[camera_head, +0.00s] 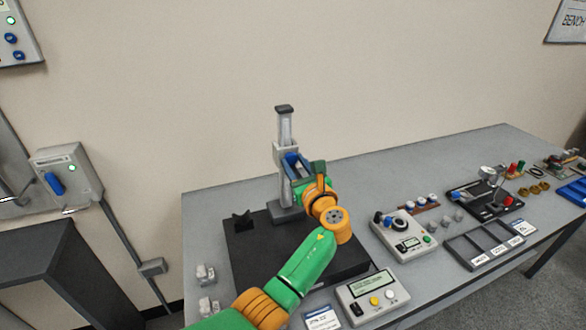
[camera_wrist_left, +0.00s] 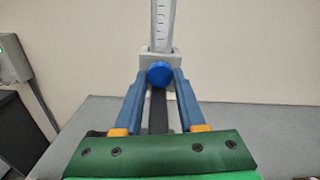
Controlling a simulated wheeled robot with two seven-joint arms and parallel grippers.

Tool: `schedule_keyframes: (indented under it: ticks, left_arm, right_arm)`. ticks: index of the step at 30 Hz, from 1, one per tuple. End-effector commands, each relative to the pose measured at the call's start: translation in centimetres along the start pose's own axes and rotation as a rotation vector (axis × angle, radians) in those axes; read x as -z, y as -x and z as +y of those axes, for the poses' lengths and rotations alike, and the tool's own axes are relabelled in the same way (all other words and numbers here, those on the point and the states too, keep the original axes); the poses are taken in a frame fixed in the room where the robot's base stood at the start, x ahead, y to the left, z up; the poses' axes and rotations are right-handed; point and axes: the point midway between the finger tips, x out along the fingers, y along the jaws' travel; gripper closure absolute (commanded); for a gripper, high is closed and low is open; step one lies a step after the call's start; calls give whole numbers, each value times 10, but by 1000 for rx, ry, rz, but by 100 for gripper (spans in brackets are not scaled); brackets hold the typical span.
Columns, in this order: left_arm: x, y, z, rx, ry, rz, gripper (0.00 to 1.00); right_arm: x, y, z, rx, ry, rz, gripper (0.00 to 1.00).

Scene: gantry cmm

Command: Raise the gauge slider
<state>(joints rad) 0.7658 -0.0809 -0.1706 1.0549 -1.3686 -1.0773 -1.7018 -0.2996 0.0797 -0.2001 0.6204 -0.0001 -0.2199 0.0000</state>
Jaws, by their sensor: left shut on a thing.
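The height gauge stands at the back of the bench, with a pale upright column (camera_head: 285,127) under a dark cap. Its grey slider (camera_head: 280,152) sits around the lower middle of the column. In the left wrist view the scaled column (camera_wrist_left: 163,25) rises behind the slider (camera_wrist_left: 176,63), which has a round blue knob (camera_wrist_left: 160,73) in front. My left gripper (camera_head: 290,160) is at the slider, its blue fingers (camera_wrist_left: 160,78) on either side of the knob and shut on it. In the head view the gripper and wrist partly hide the knob and slider front. My right gripper is not in view.
The gauge stands at the back edge of a black plate (camera_head: 245,262). A grey display box (camera_head: 372,297) is at the front, and a dial device (camera_head: 403,235) and sorting tray (camera_head: 462,252) lie to the right. The wall is close behind. Space above the gauge is clear.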

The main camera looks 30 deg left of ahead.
Motion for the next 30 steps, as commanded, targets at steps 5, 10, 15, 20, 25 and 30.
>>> schedule_keyframes:
  ticks: [5,10,15,20,25,30]
  left_arm:
    - [-8,0,-1,1,1,-4,100]
    - [-7,0,-1,1,2,-4,100]
    - [-6,0,-1,1,2,-4,47]
    - [-6,0,-1,1,1,-3,31]
    - [-6,0,-1,1,1,-2,31]
    - [-3,25,-1,3,5,0,31]
  right_arm:
    - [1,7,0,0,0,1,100]
    - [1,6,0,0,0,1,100]
    - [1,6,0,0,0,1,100]
    - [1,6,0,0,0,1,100]
    - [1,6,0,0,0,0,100]
    - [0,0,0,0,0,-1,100]
